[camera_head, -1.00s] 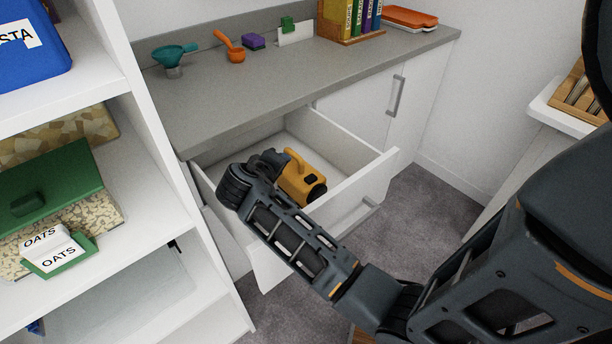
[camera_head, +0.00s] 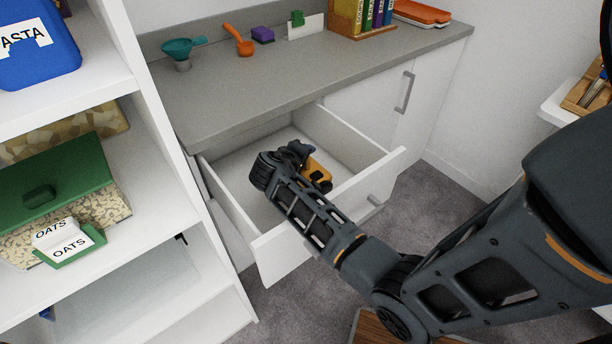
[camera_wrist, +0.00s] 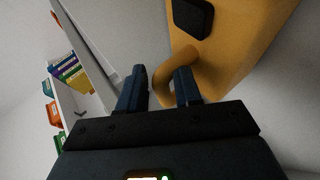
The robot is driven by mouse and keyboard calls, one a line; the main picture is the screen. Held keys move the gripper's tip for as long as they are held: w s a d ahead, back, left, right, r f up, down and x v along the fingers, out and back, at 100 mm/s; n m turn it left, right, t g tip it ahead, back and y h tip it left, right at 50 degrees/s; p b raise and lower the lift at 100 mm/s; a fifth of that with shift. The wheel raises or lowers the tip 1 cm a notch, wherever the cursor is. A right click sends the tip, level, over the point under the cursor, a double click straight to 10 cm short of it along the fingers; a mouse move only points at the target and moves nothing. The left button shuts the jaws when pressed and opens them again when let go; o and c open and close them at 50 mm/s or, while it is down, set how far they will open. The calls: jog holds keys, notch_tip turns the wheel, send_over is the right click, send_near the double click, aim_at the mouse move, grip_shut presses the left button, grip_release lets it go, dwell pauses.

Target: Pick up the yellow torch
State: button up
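The yellow torch (camera_head: 318,172) lies in the open drawer (camera_head: 352,190), mostly hidden behind my arm in the head view. In the wrist view the torch (camera_wrist: 235,45) fills the upper right, with a dark button on its body and a curved yellow handle. My gripper (camera_wrist: 161,85) is open, its two dark fingers apart. The end of the handle shows between the fingers, close to the right one. A gap shows beside the left finger, and I cannot tell whether the right finger touches the handle. In the head view my gripper (camera_head: 300,150) is down inside the drawer.
A grey counter (camera_head: 290,85) overhangs the drawer's back, with a teal funnel (camera_head: 183,50), an orange scoop (camera_head: 238,42) and a purple block (camera_head: 263,35) on it. White shelves (camera_head: 165,185) with food containers stand close at the left. Drawer walls surround my gripper.

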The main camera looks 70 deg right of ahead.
grip_shut()
dwell(1.4)
